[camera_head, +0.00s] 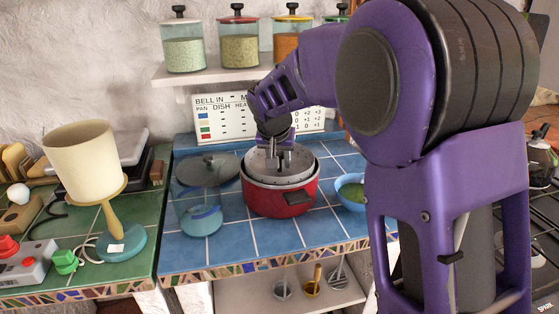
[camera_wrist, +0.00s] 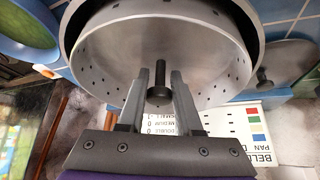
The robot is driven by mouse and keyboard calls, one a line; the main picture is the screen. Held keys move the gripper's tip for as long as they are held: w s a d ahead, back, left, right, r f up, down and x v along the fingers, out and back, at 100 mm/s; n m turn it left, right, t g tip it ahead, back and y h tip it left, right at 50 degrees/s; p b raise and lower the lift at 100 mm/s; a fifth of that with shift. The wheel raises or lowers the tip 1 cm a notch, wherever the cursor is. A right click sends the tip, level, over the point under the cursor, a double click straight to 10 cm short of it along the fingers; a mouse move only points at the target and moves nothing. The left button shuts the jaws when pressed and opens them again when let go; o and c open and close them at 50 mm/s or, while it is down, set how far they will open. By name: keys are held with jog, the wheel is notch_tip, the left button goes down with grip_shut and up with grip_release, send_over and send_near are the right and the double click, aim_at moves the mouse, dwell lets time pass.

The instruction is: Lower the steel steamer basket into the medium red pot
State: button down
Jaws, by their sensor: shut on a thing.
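The medium red pot (camera_head: 283,203) stands on the blue tiled counter, with a dark handle at its front right. The steel steamer basket (camera_head: 262,166) is at the pot's mouth, its upper part showing and its lower part hidden by the pot wall. In the wrist view the perforated basket (camera_wrist: 205,50) lies within the pot's dark rim (camera_wrist: 250,32). My gripper (camera_head: 277,158) is above the basket's middle. Its fingers (camera_wrist: 157,92) are shut on the basket's dark central post. Whether the basket touches the pot's floor cannot be told.
A chart board (camera_head: 212,117) stands behind, below a shelf of jars. Front tiles are clear.

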aim_at(279, 171)
jog(key=shift+f, duration=0.1)
jog(key=shift+f+b, duration=0.8)
jog(key=shift+f, duration=0.5)
jog(key=shift+f, duration=0.1)
jog(key=shift+f, duration=0.3)
grip_release()
dwell(0.5)
